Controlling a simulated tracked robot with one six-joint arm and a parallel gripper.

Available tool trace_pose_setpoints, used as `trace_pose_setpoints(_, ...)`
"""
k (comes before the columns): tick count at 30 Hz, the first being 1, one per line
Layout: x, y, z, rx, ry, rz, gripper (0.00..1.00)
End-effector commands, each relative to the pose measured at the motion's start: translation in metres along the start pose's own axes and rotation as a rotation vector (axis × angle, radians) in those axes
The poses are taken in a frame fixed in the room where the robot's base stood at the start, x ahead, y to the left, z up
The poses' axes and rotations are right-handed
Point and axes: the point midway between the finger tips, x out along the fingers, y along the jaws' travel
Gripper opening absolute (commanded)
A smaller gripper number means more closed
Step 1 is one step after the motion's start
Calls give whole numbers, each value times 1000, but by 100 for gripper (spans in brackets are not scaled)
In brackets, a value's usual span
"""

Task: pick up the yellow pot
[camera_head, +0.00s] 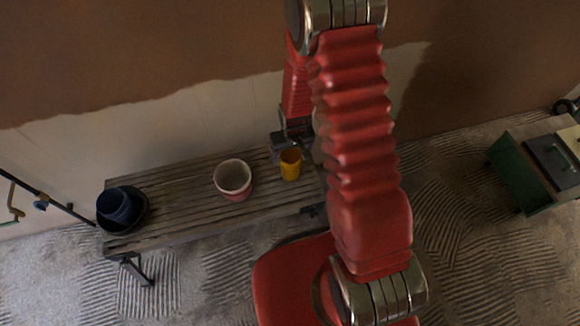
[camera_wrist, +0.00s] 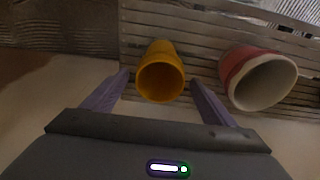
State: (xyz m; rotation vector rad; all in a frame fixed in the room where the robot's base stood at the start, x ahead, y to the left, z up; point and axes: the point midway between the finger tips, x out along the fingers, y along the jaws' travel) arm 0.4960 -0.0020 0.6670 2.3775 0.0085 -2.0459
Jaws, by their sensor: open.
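The yellow pot (camera_head: 290,166) stands on the slatted bench near its right end in the head view. In the wrist view the yellow pot (camera_wrist: 160,72) shows its open mouth toward me, between and just beyond my fingertips.
A dark blue pot (camera_head: 118,206) sits in a dark dish at the left end of the slatted bench (camera_head: 180,212). A plastered wall (camera_head: 180,120) rises behind.

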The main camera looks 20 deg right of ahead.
Motion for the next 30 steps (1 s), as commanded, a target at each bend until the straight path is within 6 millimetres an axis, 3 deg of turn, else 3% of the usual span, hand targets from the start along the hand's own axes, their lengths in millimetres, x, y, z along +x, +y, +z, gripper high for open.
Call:
trace_pose_setpoints(14, 0, 0, 0, 0, 0, 0, 78)
trace_pose_setpoints(30, 0, 0, 0, 0, 0, 0, 40)
